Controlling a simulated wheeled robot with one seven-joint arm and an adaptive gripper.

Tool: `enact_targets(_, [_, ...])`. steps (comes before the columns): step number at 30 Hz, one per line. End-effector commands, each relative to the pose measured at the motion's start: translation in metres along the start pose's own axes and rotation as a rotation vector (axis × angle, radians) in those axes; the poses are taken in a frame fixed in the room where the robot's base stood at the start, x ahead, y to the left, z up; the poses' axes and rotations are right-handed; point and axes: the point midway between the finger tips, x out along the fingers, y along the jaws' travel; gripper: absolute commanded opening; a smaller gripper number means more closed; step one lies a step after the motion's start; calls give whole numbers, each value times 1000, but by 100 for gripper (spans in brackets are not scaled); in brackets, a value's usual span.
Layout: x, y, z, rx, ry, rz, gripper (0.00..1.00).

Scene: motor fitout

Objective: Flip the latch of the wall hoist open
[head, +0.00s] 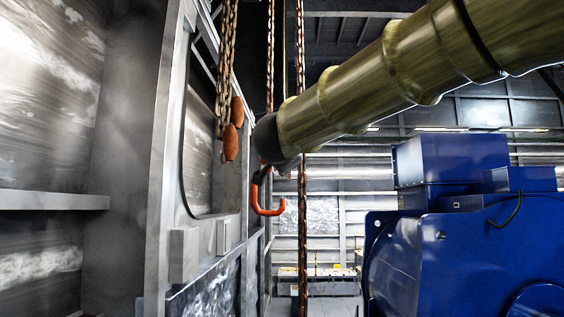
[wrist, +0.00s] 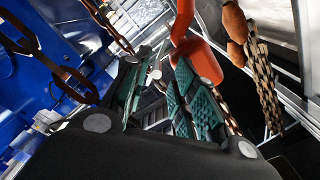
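The orange hoist hook (head: 267,207) hangs by the wall, below the dark end of my arm in the head view. In the wrist view the orange-red hook (wrist: 203,62) is close up, beside the tip of the right-hand finger. I cannot tell whether they touch. My gripper (wrist: 163,76) has two fingers with teal ribbed pads and a gap between them. It is open, and nothing shows held in the gap. In the head view the fingers are mostly hidden behind my wrist. I cannot make out the latch clearly.
Rusty chains (head: 302,230) hang near my arm, and others (head: 226,65) hang beside orange-brown pendants (head: 231,141). A grey metal wall frame (head: 165,170) stands left. A large blue motor (head: 465,240) fills the lower right. The wrist view shows chain links (wrist: 48,52) at left.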

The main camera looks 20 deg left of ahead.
Motion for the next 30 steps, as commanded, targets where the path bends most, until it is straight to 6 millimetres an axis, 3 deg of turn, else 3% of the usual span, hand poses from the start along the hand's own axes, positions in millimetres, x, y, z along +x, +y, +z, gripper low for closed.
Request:
enact_targets(13, [-9, 0, 0, -1, -1, -1, 32])
enact_targets(30, [-96, 2, -1, 2, -3, 1, 32])
